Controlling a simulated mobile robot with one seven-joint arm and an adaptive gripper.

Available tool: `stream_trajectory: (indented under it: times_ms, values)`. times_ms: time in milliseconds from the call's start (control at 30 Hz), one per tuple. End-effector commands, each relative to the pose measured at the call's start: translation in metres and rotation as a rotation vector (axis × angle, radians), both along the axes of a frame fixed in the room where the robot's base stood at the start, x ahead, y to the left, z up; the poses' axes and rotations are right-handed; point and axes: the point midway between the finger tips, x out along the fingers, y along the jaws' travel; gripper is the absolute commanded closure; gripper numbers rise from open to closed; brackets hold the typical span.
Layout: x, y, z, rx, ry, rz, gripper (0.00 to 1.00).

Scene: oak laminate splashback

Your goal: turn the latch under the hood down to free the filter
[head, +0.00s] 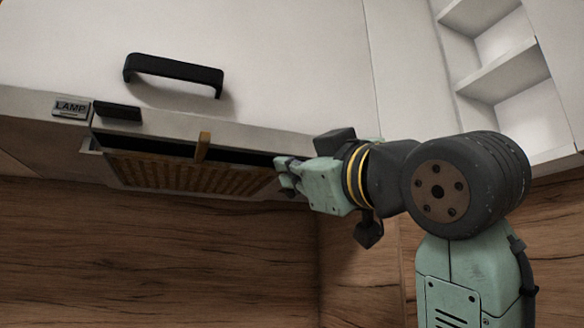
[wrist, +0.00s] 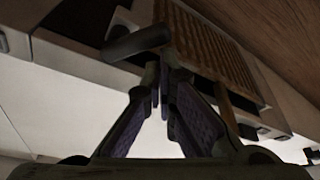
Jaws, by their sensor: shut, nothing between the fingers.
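The filter (head: 185,174) is a brown slatted panel in the hood's underside in the head view; it also shows in the wrist view (wrist: 212,50). A dark bar (wrist: 137,43), which looks like the latch, lies crosswise at the filter's end in the wrist view. I cannot make it out in the head view, where my gripper covers that end. My gripper (head: 283,174) is at the filter's right end, fingers shut and empty. In the wrist view its fingertips (wrist: 164,63) are just short of the bar; I cannot tell if they touch.
A tan strip (head: 202,146) crosses the dark gap along the filter's front edge. The hood front (head: 290,60) carries a black handle (head: 174,72), a LAMP label (head: 71,107) and a dark switch (head: 117,111). White shelves (head: 505,65) stand right. Space below the hood looks clear.

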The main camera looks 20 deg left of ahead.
Motion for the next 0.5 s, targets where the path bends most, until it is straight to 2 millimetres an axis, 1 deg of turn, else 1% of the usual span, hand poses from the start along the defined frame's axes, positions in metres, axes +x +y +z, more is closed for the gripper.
stream_trajectory:
  times_ms: [200, 500]
  values:
    - [0.0016, -0.0006, -0.0035, -0.003, 0.001, -0.001, 1.00]
    - [0.0017, -0.0009, -0.0058, -0.051, -0.046, 0.000, 1.00]
